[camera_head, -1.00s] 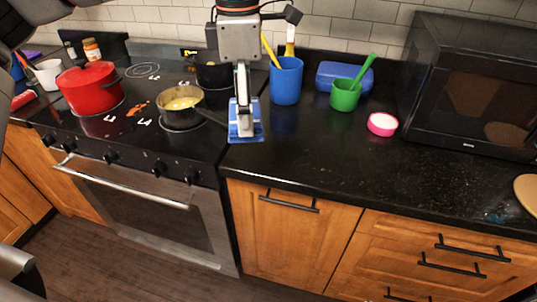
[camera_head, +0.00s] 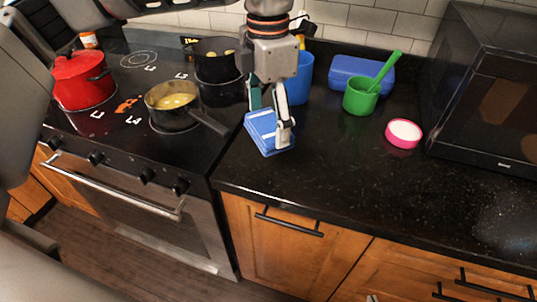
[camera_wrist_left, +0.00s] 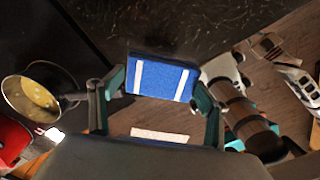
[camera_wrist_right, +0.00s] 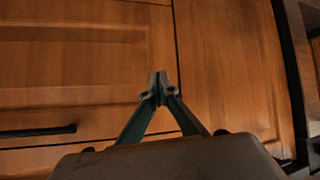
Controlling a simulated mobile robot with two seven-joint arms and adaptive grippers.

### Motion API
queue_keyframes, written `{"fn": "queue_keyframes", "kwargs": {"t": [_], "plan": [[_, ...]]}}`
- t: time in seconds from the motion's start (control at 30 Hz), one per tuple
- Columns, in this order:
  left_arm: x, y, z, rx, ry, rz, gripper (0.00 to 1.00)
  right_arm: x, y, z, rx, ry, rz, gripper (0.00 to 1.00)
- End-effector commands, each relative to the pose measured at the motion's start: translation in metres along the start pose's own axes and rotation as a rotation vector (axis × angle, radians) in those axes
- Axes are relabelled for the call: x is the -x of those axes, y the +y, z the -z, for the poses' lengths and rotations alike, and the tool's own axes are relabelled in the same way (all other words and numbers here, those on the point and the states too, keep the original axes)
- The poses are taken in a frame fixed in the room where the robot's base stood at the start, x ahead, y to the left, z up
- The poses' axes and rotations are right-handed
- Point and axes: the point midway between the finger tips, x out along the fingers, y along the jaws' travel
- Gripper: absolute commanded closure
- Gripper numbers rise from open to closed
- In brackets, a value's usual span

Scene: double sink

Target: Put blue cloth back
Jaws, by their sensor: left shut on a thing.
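The blue cloth (camera_head: 266,137) is a folded pad at the counter's left end, beside the stove, lying at a slant in the head view. It also shows in the left wrist view (camera_wrist_left: 160,76), with two white stripes. My left gripper (camera_head: 270,116) is shut on the cloth, with one finger at each side of it in the left wrist view (camera_wrist_left: 160,88). Whether the cloth touches the counter or hangs just above it, I cannot tell. My right gripper (camera_wrist_right: 160,84) is shut and empty, with its fingertips together in front of wooden cabinet fronts.
A saucepan (camera_head: 173,110) has its handle pointing toward the cloth. A black pot (camera_head: 218,66) and red pot (camera_head: 82,82) stand on the stove. A blue cup (camera_head: 302,78), green cup (camera_head: 360,96), pink-rimmed dish (camera_head: 403,134) and microwave (camera_head: 490,90) stand right. The front counter is clear.

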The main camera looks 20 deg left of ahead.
Motion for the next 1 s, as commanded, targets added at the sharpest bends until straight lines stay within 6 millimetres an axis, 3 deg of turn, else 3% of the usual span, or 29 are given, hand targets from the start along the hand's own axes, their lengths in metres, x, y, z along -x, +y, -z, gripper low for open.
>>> {"fn": "queue_keyframes", "kwargs": {"t": [0.1, 0.23, 0.47, 0.73, 1.0], "plan": [[-0.03, 0.0, 0.001, -0.001, 0.003, 0.003, 0.41, -0.002, 0.001, 0.002, 0.001, 0.004, -0.001, 1.0], [-0.051, 0.0, 0.001, 0.0, 0.001, 0.002, 0.41, -0.002, 0.002, 0.005, 0.001, 0.012, -0.002, 1.0], [-0.065, 0.0, 0.0, 0.001, 0.001, 0.0, 0.41, -0.002, 0.002, 0.01, 0.001, 0.019, -0.004, 1.0], [-0.101, 0.0, 0.001, 0.0, 0.001, 0.001, 0.41, -0.002, 0.002, 0.007, 0.0, 0.016, -0.003, 1.0], [-0.104, 0.0, 0.0, 0.0, -0.001, -0.001, 0.41, -0.003, 0.002, 0.003, 0.0, 0.009, -0.002, 1.0]]}}
